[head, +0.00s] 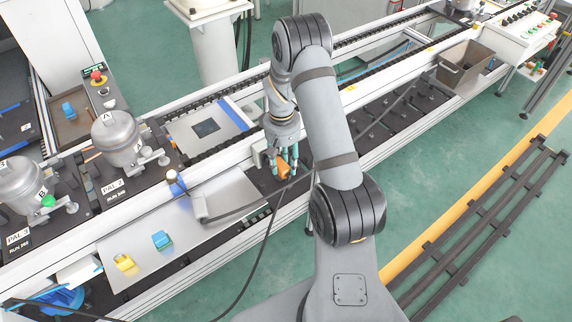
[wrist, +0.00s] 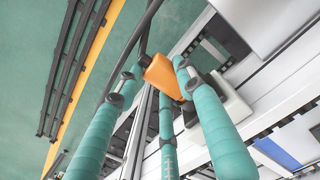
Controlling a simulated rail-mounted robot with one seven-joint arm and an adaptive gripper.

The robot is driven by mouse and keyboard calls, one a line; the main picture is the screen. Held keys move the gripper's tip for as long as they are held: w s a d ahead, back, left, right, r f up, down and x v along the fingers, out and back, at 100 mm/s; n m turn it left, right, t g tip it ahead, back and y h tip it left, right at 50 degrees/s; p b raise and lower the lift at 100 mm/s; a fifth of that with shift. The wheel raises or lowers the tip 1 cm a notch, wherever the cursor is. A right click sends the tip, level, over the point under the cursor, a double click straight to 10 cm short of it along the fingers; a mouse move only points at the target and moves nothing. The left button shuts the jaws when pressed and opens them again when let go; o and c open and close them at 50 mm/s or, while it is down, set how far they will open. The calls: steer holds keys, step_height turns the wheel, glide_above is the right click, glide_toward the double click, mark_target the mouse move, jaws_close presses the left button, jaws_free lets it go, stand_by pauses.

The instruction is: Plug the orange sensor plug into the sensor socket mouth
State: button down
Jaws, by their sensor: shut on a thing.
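My gripper (head: 282,164) has teal fingers, and they are shut on the orange sensor plug (head: 284,168) above the conveyor's near side. In the wrist view, the orange plug (wrist: 163,77) sits between the fingertips of my gripper (wrist: 158,79), and its dark cable runs up from it. A pale grey block (wrist: 222,108), perhaps the sensor socket, lies just beyond the plug; it also shows in the head view (head: 259,152), partly hidden behind my gripper. I cannot see the socket mouth, nor tell whether the plug touches the block.
A grey metal plate (head: 150,235) on the left carries a yellow block (head: 124,262) and a blue block (head: 161,239). Metal compressors (head: 117,138) stand on pallets at left. A brown bin (head: 465,66) is at upper right. The black cable (head: 262,245) hangs over the conveyor's front edge.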

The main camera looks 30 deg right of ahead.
stand_by(0.7)
steer(key=c, duration=1)
jaws_free()
steer(key=shift+w, duration=0.1)
steer(key=shift+r, duration=0.1)
steer(key=r, duration=1.2)
steer(key=shift+w+a, duration=0.1)
steer(key=shift+w, duration=0.15)
steer(key=shift+f, duration=0.1)
steer(key=f, duration=1.2)
steer(key=shift+s, duration=0.35)
